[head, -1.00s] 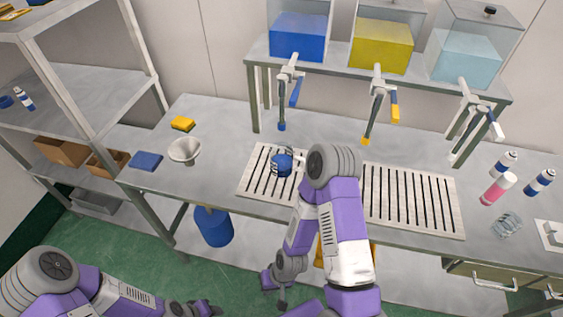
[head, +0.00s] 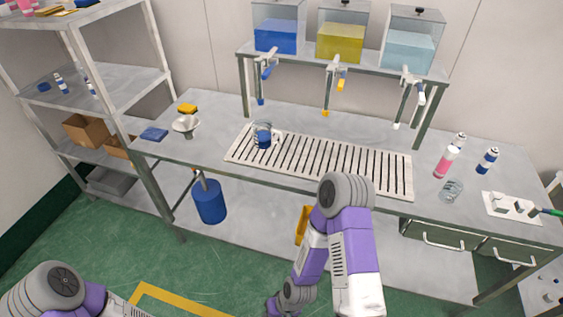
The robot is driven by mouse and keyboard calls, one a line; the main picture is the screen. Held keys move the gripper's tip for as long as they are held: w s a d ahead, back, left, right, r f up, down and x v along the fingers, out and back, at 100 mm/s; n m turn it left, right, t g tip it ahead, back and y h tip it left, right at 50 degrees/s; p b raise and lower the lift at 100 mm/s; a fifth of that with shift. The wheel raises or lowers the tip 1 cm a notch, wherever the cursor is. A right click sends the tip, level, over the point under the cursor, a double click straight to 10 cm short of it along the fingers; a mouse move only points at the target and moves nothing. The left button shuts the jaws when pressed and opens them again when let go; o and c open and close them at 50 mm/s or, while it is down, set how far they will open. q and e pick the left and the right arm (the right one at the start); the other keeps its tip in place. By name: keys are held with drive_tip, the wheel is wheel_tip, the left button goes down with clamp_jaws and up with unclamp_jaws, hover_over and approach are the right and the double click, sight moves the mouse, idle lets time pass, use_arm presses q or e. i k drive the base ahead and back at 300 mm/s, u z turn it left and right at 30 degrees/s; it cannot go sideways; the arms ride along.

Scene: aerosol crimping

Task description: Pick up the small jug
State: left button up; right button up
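A small clear jug (head: 262,140) with blue contents stands upright on the left part of the slatted drip tray (head: 330,162). A second clear vessel (head: 452,190), seemingly empty, stands on the right part of the bench; I cannot tell which of the two is the smaller jug. My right arm is bent in front of the bench, its wrist low at the bottom edge of the head view. My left arm is at the bottom left corner. Both grippers' fingertips are out of frame. Neither arm touches a jug.
Blue (head: 277,36), yellow (head: 339,42) and pale blue (head: 408,48) tanks with taps stand on a raised shelf. A funnel (head: 186,124), blue cloth (head: 154,134) and yellow sponge (head: 188,108) lie left. A blue bucket (head: 209,202) hangs below.

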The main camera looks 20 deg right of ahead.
sight(268, 136)
drive_tip(key=u, duration=0.85)
drive_tip(key=i, duration=1.05)
drive_tip(key=z, duration=0.35)
